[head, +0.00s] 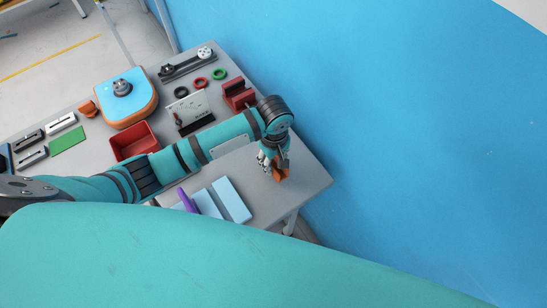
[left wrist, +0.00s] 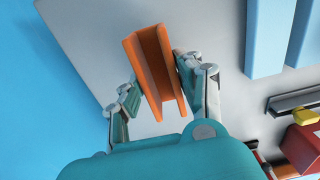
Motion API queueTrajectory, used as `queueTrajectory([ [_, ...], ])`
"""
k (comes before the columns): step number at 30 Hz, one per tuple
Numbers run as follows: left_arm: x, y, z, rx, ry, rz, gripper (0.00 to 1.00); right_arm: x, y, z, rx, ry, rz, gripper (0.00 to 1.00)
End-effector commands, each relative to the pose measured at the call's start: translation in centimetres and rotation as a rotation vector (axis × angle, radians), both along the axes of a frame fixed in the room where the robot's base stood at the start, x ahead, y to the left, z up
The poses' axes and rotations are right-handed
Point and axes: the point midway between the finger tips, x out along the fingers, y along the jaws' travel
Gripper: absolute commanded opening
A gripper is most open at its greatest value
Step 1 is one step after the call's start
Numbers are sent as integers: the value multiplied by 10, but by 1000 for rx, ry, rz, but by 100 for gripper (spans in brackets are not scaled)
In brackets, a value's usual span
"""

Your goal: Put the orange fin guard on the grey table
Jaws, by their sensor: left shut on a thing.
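The orange fin guard (head: 281,174) is at the right end of the grey table (head: 310,182). In the left wrist view the fin guard (left wrist: 155,70) is a folded, channel-shaped piece. My left gripper (head: 273,163) is above it, pointing down, with its fingers shut on the guard's two sides. In the left wrist view the gripper's fingers (left wrist: 158,76) flank the guard, over the grey tabletop (left wrist: 95,60). I cannot tell whether the guard touches the tabletop. My right gripper is not in view.
Light blue strips (head: 232,199) and a purple piece (head: 186,199) lie near the front edge. A red tray (head: 134,141), a red block (head: 238,94), a white panel (head: 188,109) and an orange-and-blue board piece (head: 126,97) stand farther left. A large blue board (head: 400,120) rises beyond the right edge.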

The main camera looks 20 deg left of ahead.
Motion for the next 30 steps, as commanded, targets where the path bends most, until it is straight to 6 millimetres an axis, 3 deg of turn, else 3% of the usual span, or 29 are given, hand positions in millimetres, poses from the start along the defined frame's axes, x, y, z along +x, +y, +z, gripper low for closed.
queueTrajectory([
  [6,19,8,0,2,-1,2,14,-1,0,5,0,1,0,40],
  [13,16,7,-33,2,1,0,14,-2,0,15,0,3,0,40],
  [25,16,7,-41,0,0,-1,14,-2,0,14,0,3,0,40],
  [26,16,7,-40,0,0,-1,38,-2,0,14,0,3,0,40],
  [30,16,7,-40,0,0,-1,57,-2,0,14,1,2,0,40],
])
